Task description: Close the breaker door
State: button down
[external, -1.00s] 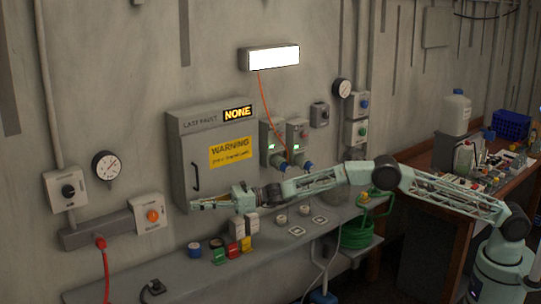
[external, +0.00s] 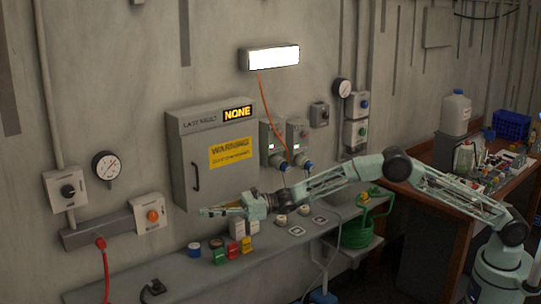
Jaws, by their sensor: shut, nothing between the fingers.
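The breaker cabinet is a grey wall box with a "LAST FAULT" header and a lit "NONE" display (external: 237,113). Its breaker door (external: 214,178) carries a yellow warning label (external: 230,152) and a dark handle (external: 196,177) near its left edge. The door looks flush with the box; I cannot tell whether it is fully seated. My gripper (external: 206,211) is shut and empty, pointing left in front of the door's lower edge, above the shelf. Whether it touches the door cannot be told from this view. It hides a little of the bottom area of the cabinet.
A grey shelf (external: 185,270) runs below the cabinet, with several coloured blocks (external: 233,253) and round items under my gripper. An orange-button box (external: 150,215) and a gauge (external: 106,165) are on the wall to the left. Green-lit socket boxes (external: 272,147) are to the right.

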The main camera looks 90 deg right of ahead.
jog(key=shift+s+a, duration=0.9)
jog(key=shift+a, duration=0.2)
jog(key=shift+s+a, duration=0.9)
jog(key=shift+a, duration=0.15)
jog(key=shift+a+r, duration=0.1)
